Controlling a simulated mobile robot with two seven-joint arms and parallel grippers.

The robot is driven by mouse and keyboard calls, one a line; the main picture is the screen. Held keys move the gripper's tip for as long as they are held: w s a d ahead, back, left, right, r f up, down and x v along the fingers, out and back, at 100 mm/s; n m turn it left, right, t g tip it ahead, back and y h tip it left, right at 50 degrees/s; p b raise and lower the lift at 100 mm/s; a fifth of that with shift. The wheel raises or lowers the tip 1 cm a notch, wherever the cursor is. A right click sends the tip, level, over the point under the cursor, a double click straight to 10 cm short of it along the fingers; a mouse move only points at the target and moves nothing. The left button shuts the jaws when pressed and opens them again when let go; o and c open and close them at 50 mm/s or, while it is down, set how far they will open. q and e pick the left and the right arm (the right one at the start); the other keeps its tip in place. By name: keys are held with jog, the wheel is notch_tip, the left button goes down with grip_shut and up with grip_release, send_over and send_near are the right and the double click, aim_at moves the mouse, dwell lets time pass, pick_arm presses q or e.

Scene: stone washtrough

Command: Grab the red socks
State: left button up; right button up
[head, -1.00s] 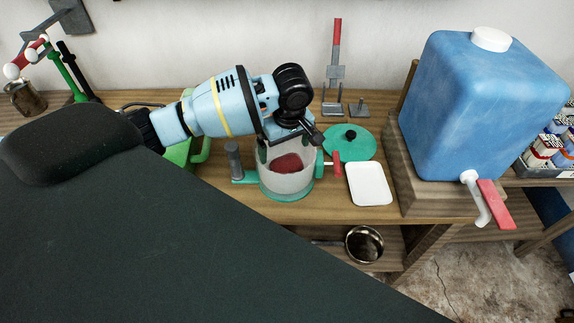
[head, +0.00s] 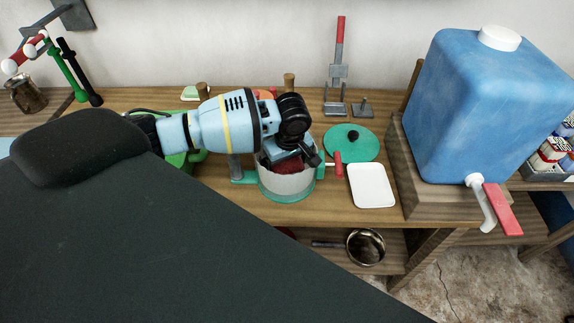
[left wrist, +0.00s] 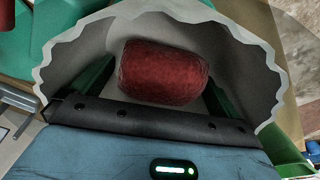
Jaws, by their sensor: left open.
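The red socks show as one rolled, dark red bundle (left wrist: 163,72) in the left wrist view, inside a pale grey container with a wavy rim (left wrist: 262,62). In the head view this container (head: 290,184) stands on the wooden bench, with teal fittings around it, and a little of the red bundle (head: 275,150) shows over its rim. My left gripper (head: 284,160) is open and points down into the container. Its two green fingers (left wrist: 158,80) stand on either side of the bundle; whether they touch it I cannot tell. My right gripper is not in view.
A teal lid (head: 352,142) and a white tray (head: 371,185) lie right of the container. A blue water tank (head: 480,105) with a red-handled tap stands further right. A metal pan (head: 365,247) sits on the lower shelf. A red-handled stand (head: 338,75) is at the back.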

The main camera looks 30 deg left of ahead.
pick_arm(q)
jog(key=c, duration=1)
notch_tip(320, 180, up, 9)
jog(key=shift+w+f+p, duration=0.1)
jog(key=shift+f+p, duration=0.05)
jog(key=shift+p, duration=0.4)
jog(key=shift+c, duration=0.2)
jog(key=shift+r, duration=0.75)
notch_tip(320, 180, up, 3)
jog(key=shift+w+r+t+p, duration=0.2)
jog(key=shift+t+p, duration=0.1)
jog(key=shift+p, duration=0.3)
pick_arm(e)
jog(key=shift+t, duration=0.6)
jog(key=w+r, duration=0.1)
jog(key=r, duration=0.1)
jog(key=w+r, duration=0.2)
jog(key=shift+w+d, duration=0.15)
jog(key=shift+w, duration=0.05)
pick_arm(q)
jog(key=shift+r, duration=0.1)
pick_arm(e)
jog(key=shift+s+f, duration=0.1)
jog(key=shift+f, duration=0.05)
